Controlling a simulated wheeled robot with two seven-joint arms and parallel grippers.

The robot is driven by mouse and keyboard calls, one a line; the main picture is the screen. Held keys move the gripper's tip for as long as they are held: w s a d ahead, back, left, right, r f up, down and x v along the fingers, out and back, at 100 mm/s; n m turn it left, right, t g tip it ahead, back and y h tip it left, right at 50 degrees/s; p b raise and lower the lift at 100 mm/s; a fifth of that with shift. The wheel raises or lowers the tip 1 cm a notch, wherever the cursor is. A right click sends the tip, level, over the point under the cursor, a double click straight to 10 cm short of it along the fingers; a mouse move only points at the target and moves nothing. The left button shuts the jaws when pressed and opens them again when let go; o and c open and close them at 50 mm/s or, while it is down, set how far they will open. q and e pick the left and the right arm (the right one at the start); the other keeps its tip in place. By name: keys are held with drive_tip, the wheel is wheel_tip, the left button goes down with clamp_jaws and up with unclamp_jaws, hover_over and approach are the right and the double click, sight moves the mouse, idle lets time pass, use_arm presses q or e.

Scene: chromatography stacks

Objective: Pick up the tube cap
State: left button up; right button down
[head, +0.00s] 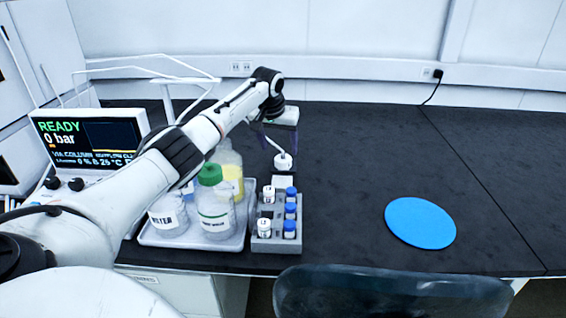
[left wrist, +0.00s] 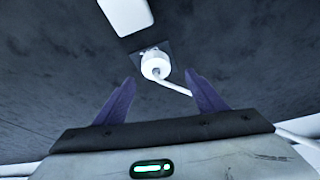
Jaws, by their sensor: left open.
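The tube cap (head: 284,161) is white and round, with a thin white tube running up from it. It stands on the dark bench behind the grey vial rack. In the left wrist view the cap (left wrist: 156,65) sits on a small dark square base, its tube trailing to the lower right. My left gripper (head: 277,143) is open above the cap, pointing down. In the left wrist view the purple fingers of the left gripper (left wrist: 160,78) are spread, and the cap shows between and just beyond their tips, not held. My right gripper is not in view.
A grey rack (head: 276,244) with several blue- and white-capped vials stands in front of the cap. A white block (left wrist: 127,14) is near the cap. A tray (head: 240,238) of bottles is to the left. A blue disc (head: 420,222) lies right; the bench between is clear.

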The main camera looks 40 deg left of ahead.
sight(283, 156)
use_arm(q)
drive_tip(key=x, duration=0.2)
drive_tip(key=b+x, duration=0.1)
drive_tip(key=x, duration=0.1)
drive_tip(key=shift+w+d, duration=0.1)
drive_tip(key=shift+d, duration=0.3)
drive_tip(key=shift+w+a+f+b, duration=0.1)
drive_tip(key=shift+w+f+b, duration=0.1)
drive_tip(key=shift+f, duration=0.1)
drive_tip(key=shift+w+a+f+b, duration=0.1)
drive_tip(key=shift+f+b, duration=0.1)
drive_tip(key=shift+f, duration=0.15)
drive_tip(key=shift+s, duration=0.1)
drive_tip(key=c, duration=1.2)
